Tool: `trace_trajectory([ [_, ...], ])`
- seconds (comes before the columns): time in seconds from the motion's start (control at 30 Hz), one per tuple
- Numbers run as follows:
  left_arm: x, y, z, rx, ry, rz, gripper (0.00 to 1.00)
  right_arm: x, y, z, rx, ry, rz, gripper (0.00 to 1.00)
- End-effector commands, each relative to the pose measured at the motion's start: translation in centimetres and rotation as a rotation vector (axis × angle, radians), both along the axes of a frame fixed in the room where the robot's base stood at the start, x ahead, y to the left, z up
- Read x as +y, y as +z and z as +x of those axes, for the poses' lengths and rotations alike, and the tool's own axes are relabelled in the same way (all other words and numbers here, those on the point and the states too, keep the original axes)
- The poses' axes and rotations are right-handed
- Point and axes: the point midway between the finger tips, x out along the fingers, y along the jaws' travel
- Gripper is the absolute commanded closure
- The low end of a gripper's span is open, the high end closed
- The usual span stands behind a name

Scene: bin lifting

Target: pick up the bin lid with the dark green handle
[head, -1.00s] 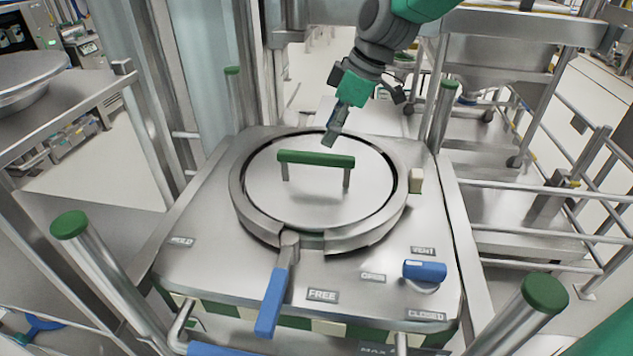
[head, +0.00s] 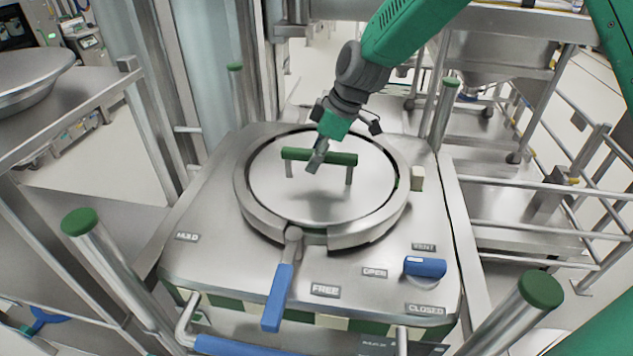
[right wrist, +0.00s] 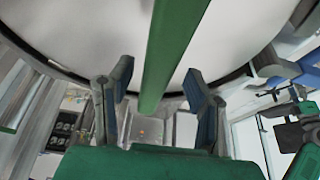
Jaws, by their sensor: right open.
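The bin lid (head: 325,200) is a round steel plate lying level inside a thick steel ring. Its dark green bar handle (head: 345,159) stands on two short metal posts. My right gripper (head: 315,163) reaches down from the upper right and overlaps the handle's middle in the head view. In the right wrist view my right gripper (right wrist: 159,82) is open and empty, and the green handle (right wrist: 172,50) runs lengthwise between its two spread fingers, seen above the pale lid (right wrist: 240,40). Whether a finger touches the handle I cannot tell. My left gripper is not in view.
A blue clamp lever (head: 278,298) sticks out at the ring's front. A blue knob (head: 425,267) sits at the right of the steel top. Green-capped posts (head: 79,222) stand near the corners. Steel rails (head: 540,190) line the right side.

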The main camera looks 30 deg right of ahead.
Motion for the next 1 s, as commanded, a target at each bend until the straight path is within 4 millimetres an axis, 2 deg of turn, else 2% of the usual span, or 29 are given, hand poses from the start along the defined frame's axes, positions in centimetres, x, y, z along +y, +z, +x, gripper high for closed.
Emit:
trace_trajectory([
  [0.27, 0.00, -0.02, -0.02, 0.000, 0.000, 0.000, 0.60, -0.43, -0.37, 0.08, 0.002, -0.003, 0.005, 0.55],
  [0.7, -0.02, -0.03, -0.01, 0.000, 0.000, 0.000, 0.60, 0.05, -0.49, 0.03, 0.001, -0.001, -0.001, 0.55],
  [0.77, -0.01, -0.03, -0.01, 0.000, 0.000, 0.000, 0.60, 0.06, -0.50, 0.04, 0.001, -0.001, -0.001, 0.73],
  [0.83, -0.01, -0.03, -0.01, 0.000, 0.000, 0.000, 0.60, 0.01, -0.50, 0.04, 0.001, -0.001, -0.001, 0.97],
  [0.87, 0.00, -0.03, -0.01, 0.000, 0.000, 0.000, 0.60, -0.02, -0.52, 0.04, 0.002, -0.001, 0.000, 1.00],
  [1.0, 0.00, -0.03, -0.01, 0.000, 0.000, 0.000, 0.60, -0.13, -0.24, 0.26, -0.006, -0.001, 0.004, 1.00],
])
